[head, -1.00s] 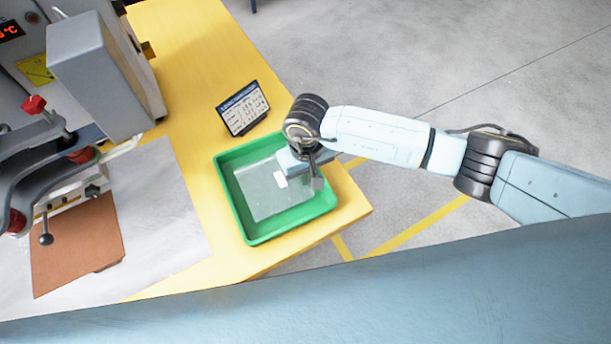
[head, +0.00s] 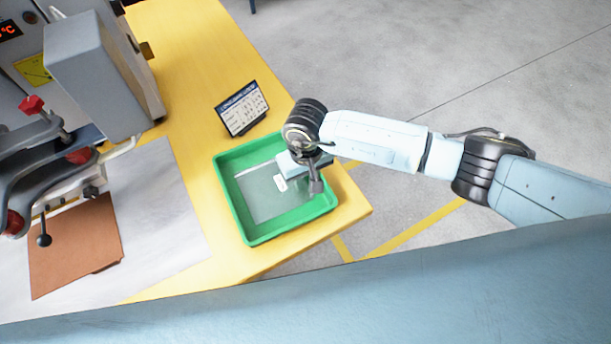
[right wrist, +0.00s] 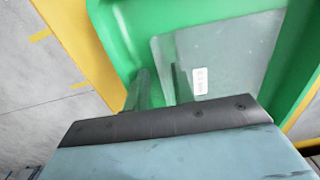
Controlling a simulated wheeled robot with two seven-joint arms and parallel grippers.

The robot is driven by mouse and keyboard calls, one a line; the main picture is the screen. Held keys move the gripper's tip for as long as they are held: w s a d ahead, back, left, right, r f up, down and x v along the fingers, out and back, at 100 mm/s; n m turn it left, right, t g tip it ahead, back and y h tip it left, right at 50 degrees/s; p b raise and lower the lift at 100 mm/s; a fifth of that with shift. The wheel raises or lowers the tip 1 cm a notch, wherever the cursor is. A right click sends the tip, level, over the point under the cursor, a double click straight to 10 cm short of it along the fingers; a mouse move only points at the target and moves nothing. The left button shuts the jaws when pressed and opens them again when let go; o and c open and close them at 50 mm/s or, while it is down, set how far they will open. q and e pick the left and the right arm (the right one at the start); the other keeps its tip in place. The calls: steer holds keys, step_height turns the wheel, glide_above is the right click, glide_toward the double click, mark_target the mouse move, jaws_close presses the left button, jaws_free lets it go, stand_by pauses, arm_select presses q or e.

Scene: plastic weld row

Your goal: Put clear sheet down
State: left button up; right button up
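The clear sheet (head: 258,197), a thin see-through pane with a small white label, lies over the floor of the green tray (head: 246,233). In the right wrist view the sheet (right wrist: 230,50) shows its label and one edge close to my fingers. My right gripper (head: 316,186) is low over the right side of the tray, at the sheet's right edge. In the right wrist view its two fingers (right wrist: 158,88) stand apart with a gap between them, near the sheet's edge. Whether they touch the sheet is unclear. My left gripper is not in view.
The tray stands on a yellow table (head: 190,60). A small dark-framed card (head: 241,108) stands behind it. A grey machine (head: 95,75) with red knobs and a brown sheet (head: 75,245) are at the left. Bare tabletop lies in front of the tray.

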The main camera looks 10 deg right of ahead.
step_height(320, 180, up, 12)
steer(key=shift+p, duration=0.3)
steer(key=shift+r, duration=0.1)
stand_by(0.4)
